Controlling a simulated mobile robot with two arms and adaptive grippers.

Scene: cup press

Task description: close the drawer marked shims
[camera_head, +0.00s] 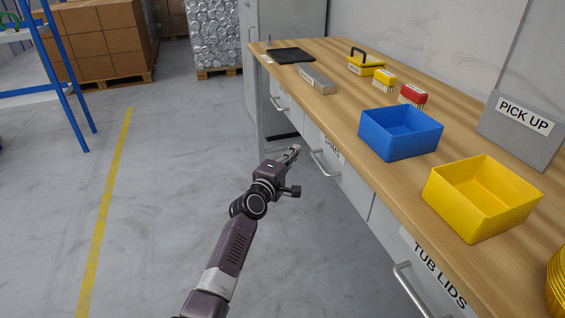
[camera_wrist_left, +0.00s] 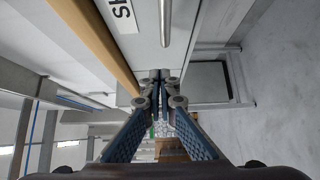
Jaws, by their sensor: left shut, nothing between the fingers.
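The shims drawer (camera_head: 333,160) is in the bench front, below the wooden top, with a bar handle (camera_head: 323,163). Its label is partly hidden by the bench edge in the head view. In the left wrist view, the drawer front (camera_wrist_left: 160,42) shows at the top with the start of its label, "SH", and part of the handle (camera_wrist_left: 173,22). I cannot tell how far out the drawer stands. My left gripper (camera_head: 294,152) is shut and empty, just left of the handle in the head view. Its fingertips (camera_wrist_left: 155,76) show near the drawer front's end. My right gripper is not in view.
The tub lids drawer (camera_head: 420,265) is nearer along the bench. A blue bin (camera_head: 400,133), a yellow bin (camera_head: 480,198), brushes and a grey pick-up sign (camera_head: 521,130) stand on the bench top (camera_head: 345,105).

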